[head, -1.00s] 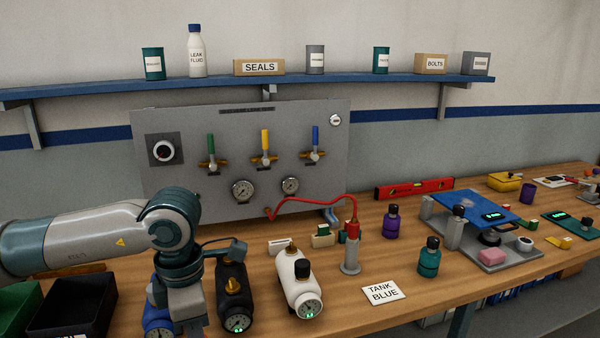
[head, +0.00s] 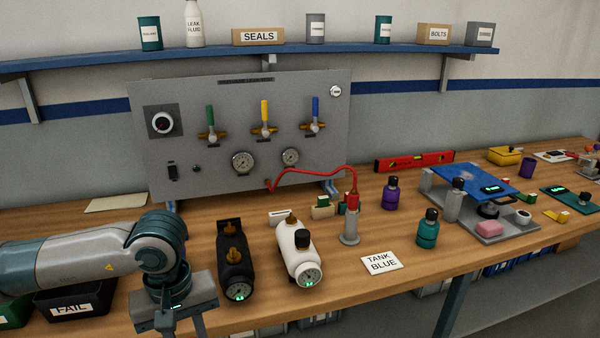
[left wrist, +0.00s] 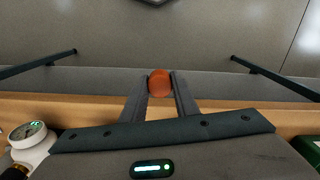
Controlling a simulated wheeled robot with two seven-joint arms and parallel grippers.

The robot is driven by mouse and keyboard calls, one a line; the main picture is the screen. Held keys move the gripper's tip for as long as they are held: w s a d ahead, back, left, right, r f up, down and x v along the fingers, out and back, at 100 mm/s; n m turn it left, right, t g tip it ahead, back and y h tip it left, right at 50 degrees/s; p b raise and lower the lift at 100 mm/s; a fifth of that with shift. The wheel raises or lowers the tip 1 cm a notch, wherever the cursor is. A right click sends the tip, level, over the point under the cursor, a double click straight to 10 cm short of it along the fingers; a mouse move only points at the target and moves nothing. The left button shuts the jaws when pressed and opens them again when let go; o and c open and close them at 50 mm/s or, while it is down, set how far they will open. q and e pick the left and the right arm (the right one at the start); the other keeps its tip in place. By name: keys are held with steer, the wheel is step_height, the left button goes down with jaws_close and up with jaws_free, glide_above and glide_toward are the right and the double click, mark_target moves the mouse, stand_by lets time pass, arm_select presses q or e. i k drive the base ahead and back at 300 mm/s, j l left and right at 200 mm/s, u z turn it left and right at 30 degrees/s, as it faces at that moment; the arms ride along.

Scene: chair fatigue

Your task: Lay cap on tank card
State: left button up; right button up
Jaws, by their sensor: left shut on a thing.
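The white card (head: 382,262) reading TANK BLUE lies flat and bare on the bench. My left gripper (left wrist: 160,80) is shut on a round orange-brown cap (left wrist: 160,83), seen between its fingertips in the left wrist view. In the head view my left gripper (head: 172,322) is at the bottom left, in front of the bench and well left of the card; the cap cannot be made out there. My right gripper is in neither view.
A black tank (head: 235,262) and a white tank (head: 298,255) lie between my left gripper and the card. A red-topped grey cylinder (head: 350,225) and a teal bottle (head: 428,230) stand near the card. A black FAIL bin (head: 75,303) is at the left.

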mark_target(382, 261)
steer(key=l+z, duration=0.35)
steer(key=i+l+z, duration=0.15)
steer(key=z, duration=0.25)
steer(key=i+l+z, duration=0.15)
steer(key=l+z, duration=0.2)
